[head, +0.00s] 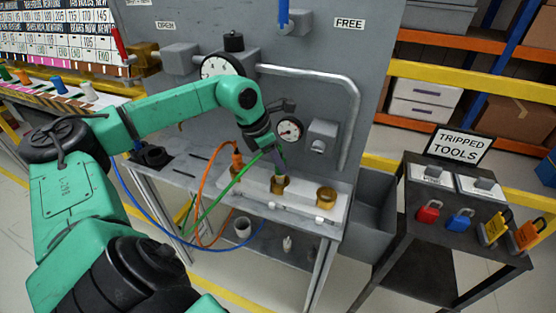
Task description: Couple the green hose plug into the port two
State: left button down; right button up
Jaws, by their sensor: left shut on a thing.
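My left gripper (277,152) reaches in over the bench from the left and is shut on the green hose plug (280,167), which is mostly hidden by the fingers. The green hose (215,198) runs from it down to the left. The plug points down at the middle brass port (281,185) on the pale block, at or just above its mouth; I cannot tell whether it is inside. An orange hose plug (238,160) stands upright at the left end of the block. The right brass port (325,197) is empty. My right gripper is not in view.
A small gauge (289,130) and a grey box (322,135) are on the panel close behind the gripper. A bent pipe (345,90) runs down at right. A blue hose (150,217) loops below the bench. A tool cart (440,205) with padlocks stands at right.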

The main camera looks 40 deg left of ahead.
pick_arm(q)
jog(key=shift+f+b, duration=0.3)
jog(key=shift+f, duration=0.3)
jog(key=shift+f+b, duration=0.6)
jog(key=shift+f, duration=0.1)
dwell(0.9)
jog(key=shift+c, duration=2.4)
grip_release()
jog(key=shift+s+a+r, duration=0.1)
jog(key=shift+r, duration=0.25)
jog(key=b+v, duration=0.1)
jog(key=v, duration=1.3)
